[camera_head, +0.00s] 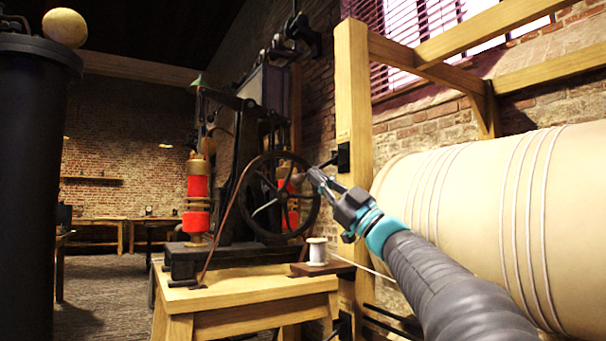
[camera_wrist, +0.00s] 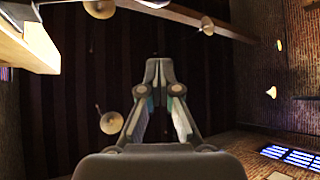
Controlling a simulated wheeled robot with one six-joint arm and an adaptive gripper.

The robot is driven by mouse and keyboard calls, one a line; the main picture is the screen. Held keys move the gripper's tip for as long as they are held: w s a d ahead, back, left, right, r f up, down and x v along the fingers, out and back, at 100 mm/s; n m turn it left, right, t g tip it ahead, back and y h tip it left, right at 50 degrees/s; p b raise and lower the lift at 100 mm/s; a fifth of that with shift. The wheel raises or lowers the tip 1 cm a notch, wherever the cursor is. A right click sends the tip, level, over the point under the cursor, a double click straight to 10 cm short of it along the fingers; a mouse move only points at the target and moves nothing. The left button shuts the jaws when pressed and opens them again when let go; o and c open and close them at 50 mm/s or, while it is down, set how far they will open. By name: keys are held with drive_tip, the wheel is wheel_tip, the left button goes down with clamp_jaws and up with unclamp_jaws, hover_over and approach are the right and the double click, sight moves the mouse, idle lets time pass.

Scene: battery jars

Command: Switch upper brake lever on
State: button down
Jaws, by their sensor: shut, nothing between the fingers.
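A small black bracket (camera_head: 344,157) sits on the upright wooden post, and a short dark lever (camera_head: 328,162) reaches left from it; this looks like the upper brake lever. My gripper (camera_head: 314,176) is shut and empty, with its tips just left of and below the lever in the head view. I cannot tell whether they touch it. The shut fingers also show in the wrist view (camera_wrist: 159,70), pointing at the dark ceiling, with no lever visible there. More dark fittings (camera_head: 345,325) show low on the post, partly hidden.
A spoked black wheel (camera_head: 278,197) of the machine is close left of my gripper.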

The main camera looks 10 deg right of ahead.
drive_tip(key=v, duration=0.3)
drive_tip(key=shift+s+d+f, duration=0.1)
drive_tip(key=shift+d+f, duration=0.05)
drive_tip(key=shift+d, duration=0.15)
idle(0.3)
drive_tip(key=s+d+f+m+h+p, duration=0.1)
drive_tip(key=s+f+m+h, duration=0.2)
drive_tip(key=f+m+h, duration=0.35)
drive_tip(key=s+d+f+m+g+h+p, duration=0.1)
drive_tip(key=s+f+m+h, duration=0.2)
drive_tip(key=f+m+h, duration=0.4)
drive_tip(key=s+d+f+m+h, duration=0.1)
drive_tip(key=s+f+m+h, duration=0.3)
drive_tip(key=f+h, duration=0.45)
drive_tip(key=s+a+f+g+y, duration=0.1)
drive_tip(key=s+a+f+g, duration=0.1)
drive_tip(key=s+f, duration=0.5)
drive_tip(key=s+a+f+g+y+p, duration=0.1)
drive_tip(key=s+a+f+g, duration=0.1)
drive_tip(key=s+f+g, duration=0.3)
drive_tip(key=s+a+f+g, duration=0.2)
drive_tip(key=s+f, duration=0.6)
drive_tip(key=f, duration=0.4)
drive_tip(key=shift+s+a+g+y+p, duration=0.35)
drive_tip(key=shift+s+g+y, duration=0.05)
drive_tip(key=shift+g, duration=0.4)
drive_tip(key=shift+m, duration=0.25)
